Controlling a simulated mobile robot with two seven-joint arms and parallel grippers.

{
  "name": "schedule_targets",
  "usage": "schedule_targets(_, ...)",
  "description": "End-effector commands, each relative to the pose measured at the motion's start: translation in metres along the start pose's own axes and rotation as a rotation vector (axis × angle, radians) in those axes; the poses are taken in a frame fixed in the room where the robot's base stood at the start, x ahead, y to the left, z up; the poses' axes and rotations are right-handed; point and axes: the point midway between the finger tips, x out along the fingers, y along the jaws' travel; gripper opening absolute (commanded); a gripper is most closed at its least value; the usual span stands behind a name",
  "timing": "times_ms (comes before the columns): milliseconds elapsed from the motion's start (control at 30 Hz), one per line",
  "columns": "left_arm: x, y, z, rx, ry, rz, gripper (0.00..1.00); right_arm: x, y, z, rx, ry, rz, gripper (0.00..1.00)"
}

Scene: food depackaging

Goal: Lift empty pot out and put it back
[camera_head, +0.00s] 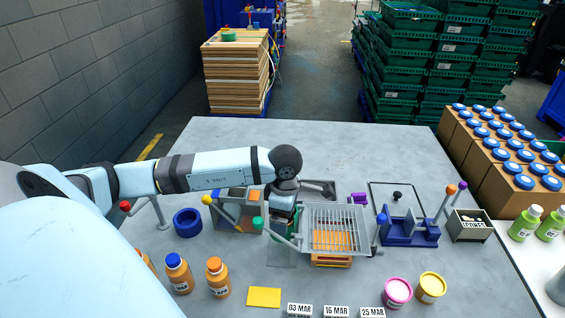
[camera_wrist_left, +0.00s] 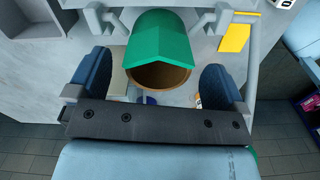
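In the left wrist view, a green, round-walled piece (camera_wrist_left: 160,38) with a brown round opening (camera_wrist_left: 157,76) lies between my fingers. It may be the pot in its holder, but I cannot tell for sure. My left gripper (camera_wrist_left: 158,84) is open, with a blue pad on each side of this piece and a small gap at each side. In the head view my left gripper (camera_head: 282,220) points down over the fixture left of the wire basket (camera_head: 338,218). The wrist hides most of what is under it there. My right gripper is not in view.
Levers with coloured knobs, including a green knob (camera_head: 257,222), stand close around the gripper. A blue ring (camera_head: 187,222), orange bottles (camera_head: 218,279), a yellow card (camera_head: 264,297), a pink pot (camera_head: 397,293) and a yellow pot (camera_head: 431,288) stand on the grey table (camera_head: 240,135). The table's far part is clear.

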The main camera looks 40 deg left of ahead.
Motion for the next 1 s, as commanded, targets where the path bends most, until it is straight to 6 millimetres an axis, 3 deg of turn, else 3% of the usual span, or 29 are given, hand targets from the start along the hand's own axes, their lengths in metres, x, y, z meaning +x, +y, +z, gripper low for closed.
schedule_targets(33,0.0,0.0,0.0,0.0,0.0,0.0,0.87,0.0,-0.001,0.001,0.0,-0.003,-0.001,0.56)
schedule_targets(233,0.0,0.0,0.0,0.0,0.0,0.0,0.41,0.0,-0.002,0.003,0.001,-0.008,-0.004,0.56)
schedule_targets(300,-0.001,0.0,0.0,0.0,0.0,0.0,0.37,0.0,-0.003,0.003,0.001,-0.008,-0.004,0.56)
schedule_targets(667,-0.009,0.001,0.0,0.0,0.0,0.001,0.37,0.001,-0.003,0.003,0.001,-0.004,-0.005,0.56)
schedule_targets(1000,-0.062,0.001,0.0,0.001,-0.001,0.005,0.37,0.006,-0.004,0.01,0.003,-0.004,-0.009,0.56)
